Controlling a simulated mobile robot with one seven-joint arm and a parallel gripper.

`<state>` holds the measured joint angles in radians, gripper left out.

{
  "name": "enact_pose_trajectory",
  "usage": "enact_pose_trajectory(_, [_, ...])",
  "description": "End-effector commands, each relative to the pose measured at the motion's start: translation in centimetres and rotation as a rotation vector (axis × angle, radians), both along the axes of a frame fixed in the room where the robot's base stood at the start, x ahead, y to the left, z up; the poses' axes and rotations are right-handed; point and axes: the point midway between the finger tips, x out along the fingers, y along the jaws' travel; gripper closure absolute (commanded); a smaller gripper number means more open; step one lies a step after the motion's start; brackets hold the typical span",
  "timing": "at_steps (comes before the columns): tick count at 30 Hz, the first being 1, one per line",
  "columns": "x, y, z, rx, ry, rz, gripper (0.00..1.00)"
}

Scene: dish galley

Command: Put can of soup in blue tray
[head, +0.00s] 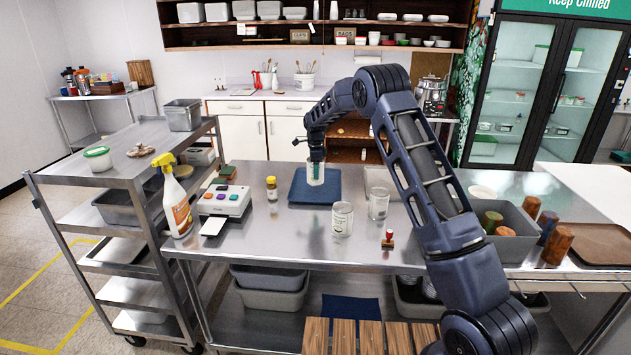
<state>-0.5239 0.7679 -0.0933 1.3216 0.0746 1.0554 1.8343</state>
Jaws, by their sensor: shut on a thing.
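The blue tray (298,194) lies flat on the steel table, left of its middle. My gripper (316,162) points down over the tray and is shut on a small pale can with a green part, which I take as the can of soup (316,179). The can is upright above or on the tray's far middle part. I cannot tell whether its base touches the tray. The fingertips are small and partly merge with the can.
A yellow-capped jar (271,189) stands just left of the tray, near a label printer (222,201) and a spray bottle (178,205). A wooden-handled stamp (388,239) stands at the front. A grey bin (515,243) and brown cups (557,246) are at right.

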Motion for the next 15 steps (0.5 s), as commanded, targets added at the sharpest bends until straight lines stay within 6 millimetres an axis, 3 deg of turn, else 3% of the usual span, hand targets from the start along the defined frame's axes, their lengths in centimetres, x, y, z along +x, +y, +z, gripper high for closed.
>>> enact_pose_trajectory(8, [0.0,0.0,-1.6,0.000,0.000,0.000,0.70])
enact_pose_trajectory(15, [0.0,0.0,-4.7,0.000,0.001,0.001,0.70])
